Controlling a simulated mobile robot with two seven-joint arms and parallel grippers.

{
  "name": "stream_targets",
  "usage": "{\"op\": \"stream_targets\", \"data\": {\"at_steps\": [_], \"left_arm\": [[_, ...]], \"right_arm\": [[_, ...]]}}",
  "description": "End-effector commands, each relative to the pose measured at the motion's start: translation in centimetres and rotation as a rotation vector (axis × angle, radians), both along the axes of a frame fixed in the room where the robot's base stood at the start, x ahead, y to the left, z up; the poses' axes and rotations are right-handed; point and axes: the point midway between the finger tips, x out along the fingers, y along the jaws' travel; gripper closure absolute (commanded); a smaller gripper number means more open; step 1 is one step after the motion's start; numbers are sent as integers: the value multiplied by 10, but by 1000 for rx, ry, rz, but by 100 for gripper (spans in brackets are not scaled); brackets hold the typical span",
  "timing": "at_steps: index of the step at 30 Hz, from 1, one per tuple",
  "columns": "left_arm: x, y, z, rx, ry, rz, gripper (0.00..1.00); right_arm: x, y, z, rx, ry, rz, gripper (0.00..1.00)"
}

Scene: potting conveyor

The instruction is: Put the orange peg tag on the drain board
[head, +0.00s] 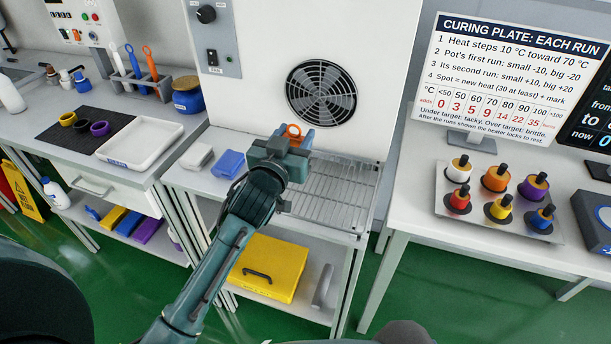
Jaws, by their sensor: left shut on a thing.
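My left gripper (291,142) is shut on the orange peg tag (292,129), and only its orange ring-shaped top shows above the jaws. The rest of it is hidden by the gripper. The gripper is above the left part of the ribbed metal surface that looks like the drain board (337,190), in front of the white cabinet. I cannot tell whether the tag touches the board. My right gripper is not in view.
A blue block (229,164) and a grey-white block (197,156) lie left of the board. A white tray (160,147) and a grey rack (150,88) with upright tools stand on the left bench. The white cabinet (290,35) rises behind. The board's right part is clear.

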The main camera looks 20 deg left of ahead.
Motion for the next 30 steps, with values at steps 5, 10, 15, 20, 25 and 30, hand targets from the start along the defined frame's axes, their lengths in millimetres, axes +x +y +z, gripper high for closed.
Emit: {"op": "stream_targets", "data": {"at_steps": [5,10,15,20,25,30], "left_arm": [[-1,-1,-37,-2,5,0,81],[-1,0,-52,-2,2,1,81],[-1,0,-78,-2,3,1,81],[-1,-1,-86,-1,1,-1,81],[-1,0,-86,-1,1,-1,81],[-1,0,-91,-1,1,-1,81]], "right_arm": [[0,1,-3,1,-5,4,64],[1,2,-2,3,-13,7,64],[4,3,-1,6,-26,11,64],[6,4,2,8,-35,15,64],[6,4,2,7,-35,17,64],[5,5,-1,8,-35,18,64]]}}
